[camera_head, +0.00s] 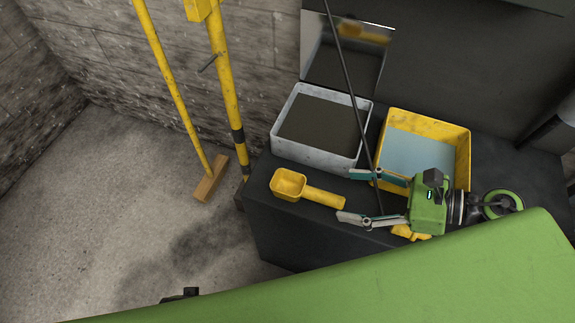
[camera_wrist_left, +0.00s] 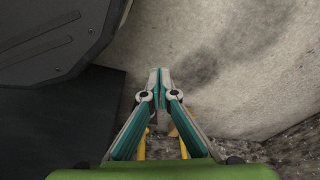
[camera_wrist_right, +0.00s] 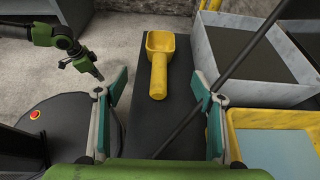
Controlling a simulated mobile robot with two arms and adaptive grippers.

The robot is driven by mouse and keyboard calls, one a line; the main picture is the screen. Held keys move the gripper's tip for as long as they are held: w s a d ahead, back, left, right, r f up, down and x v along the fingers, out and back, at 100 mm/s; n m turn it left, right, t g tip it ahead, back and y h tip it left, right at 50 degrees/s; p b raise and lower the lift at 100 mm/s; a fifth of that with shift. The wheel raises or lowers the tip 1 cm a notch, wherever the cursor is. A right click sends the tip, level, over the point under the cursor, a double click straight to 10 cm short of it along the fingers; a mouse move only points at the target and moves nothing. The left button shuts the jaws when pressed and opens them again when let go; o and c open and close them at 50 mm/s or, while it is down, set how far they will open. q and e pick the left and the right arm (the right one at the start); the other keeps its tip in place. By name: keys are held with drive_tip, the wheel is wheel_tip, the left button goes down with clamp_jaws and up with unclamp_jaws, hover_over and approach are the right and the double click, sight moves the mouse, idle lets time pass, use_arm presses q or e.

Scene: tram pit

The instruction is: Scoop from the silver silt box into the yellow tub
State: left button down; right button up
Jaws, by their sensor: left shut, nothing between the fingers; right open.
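The silver silt box (camera_head: 318,154) stands on a dark bench, filled with dark silt; it also shows in the right wrist view (camera_wrist_right: 258,92). The yellow tub (camera_head: 457,129) stands to its right with a pale blue-grey surface inside. A yellow scoop (camera_head: 289,186) lies on the bench in front of the silt box, its handle pointing right towards my right gripper. My right gripper (camera_head: 356,197) is open, and its fingers are near the handle's end, with nothing between them. In the right wrist view the scoop (camera_wrist_right: 159,66) lies ahead, between the fingers' lines. My left gripper (camera_wrist_left: 160,80) is shut and empty over the floor.
A thin dark rod (camera_head: 349,92) slants across in front of the silt box and tub. A yellow-handled broom (camera_head: 178,100) and a yellow post (camera_head: 228,100) stand left of the bench (camera_head: 283,232). A mirror-like panel (camera_head: 345,52) is behind the silt box.

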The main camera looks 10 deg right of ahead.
sight(304, 190)
drive_tip(key=shift+w+a, duration=0.1)
drive_tip(key=shift+a, duration=0.25)
drive_tip(key=x, duration=0.6)
drive_tip(key=shift+w+a+f, duration=0.1)
drive_tip(key=shift+a+f, duration=0.05)
drive_tip(key=shift+x, duration=0.85)
drive_tip(key=x, duration=0.4)
drive_tip(key=shift+w+f, duration=0.25)
drive_tip(key=shift+f, duration=0.1)
use_arm(q)
drive_tip(key=shift+r, duration=0.5)
use_arm(e)
drive_tip(key=c, duration=1.2)
